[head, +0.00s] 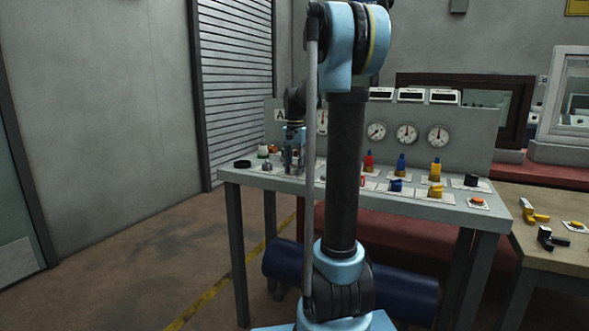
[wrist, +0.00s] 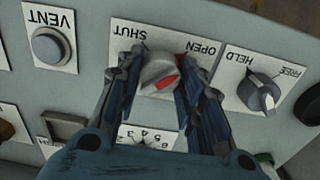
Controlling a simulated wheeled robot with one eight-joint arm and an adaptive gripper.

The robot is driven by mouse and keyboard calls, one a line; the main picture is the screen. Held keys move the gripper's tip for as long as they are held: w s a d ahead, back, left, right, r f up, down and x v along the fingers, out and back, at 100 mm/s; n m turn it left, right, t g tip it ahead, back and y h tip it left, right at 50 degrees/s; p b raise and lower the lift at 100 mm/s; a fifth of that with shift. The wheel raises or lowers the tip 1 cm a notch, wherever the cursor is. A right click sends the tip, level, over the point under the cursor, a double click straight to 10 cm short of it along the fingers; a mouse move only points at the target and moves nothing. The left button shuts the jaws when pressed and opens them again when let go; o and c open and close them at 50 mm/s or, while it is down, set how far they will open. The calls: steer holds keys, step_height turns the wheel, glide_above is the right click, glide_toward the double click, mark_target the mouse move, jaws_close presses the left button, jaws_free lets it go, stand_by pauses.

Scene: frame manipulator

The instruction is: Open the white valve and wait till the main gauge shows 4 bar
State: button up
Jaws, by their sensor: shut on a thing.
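The white valve (wrist: 158,70) shows in the wrist view as a pale grey-white knob with a red mark. It sits on a plate lettered SHUT and OPEN, upside down in this view. My gripper (wrist: 160,78) has one finger on each side of the knob and is shut on it. In the head view my gripper (head: 292,158) is over the left part of the grey panel table; the valve is hidden there. Round gauges (head: 407,133) stand on the upright board behind. One is partly hidden by my arm. Their readings and which is the main one are too small to tell.
A VENT button (wrist: 47,45) and a HELD/FREE knob (wrist: 258,93) flank the valve. Red, blue and yellow-topped controls (head: 436,170) stand on the grey table (head: 440,208). A wooden table (head: 545,245) with loose handles is at the right. Open floor lies left.

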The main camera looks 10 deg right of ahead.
steer(key=o, duration=1.1)
steer(key=shift+c, duration=0.2)
step_height(320, 180, up, 12)
steer(key=s+f+n+t, duration=0.1)
steer(key=s+f+n, duration=0.1)
steer(key=s+f, duration=0.5)
steer(key=s+f+n, duration=0.2)
steer(key=s+f, duration=0.1)
steer(key=s, duration=0.8)
steer(key=s+f+n+t, duration=0.1)
steer(key=s+f+n, duration=0.2)
steer(key=s+f, duration=1.4)
step_height(320, 180, down, 2)
steer(key=shift+f+n, duration=0.25)
steer(key=shift+n, duration=0.05)
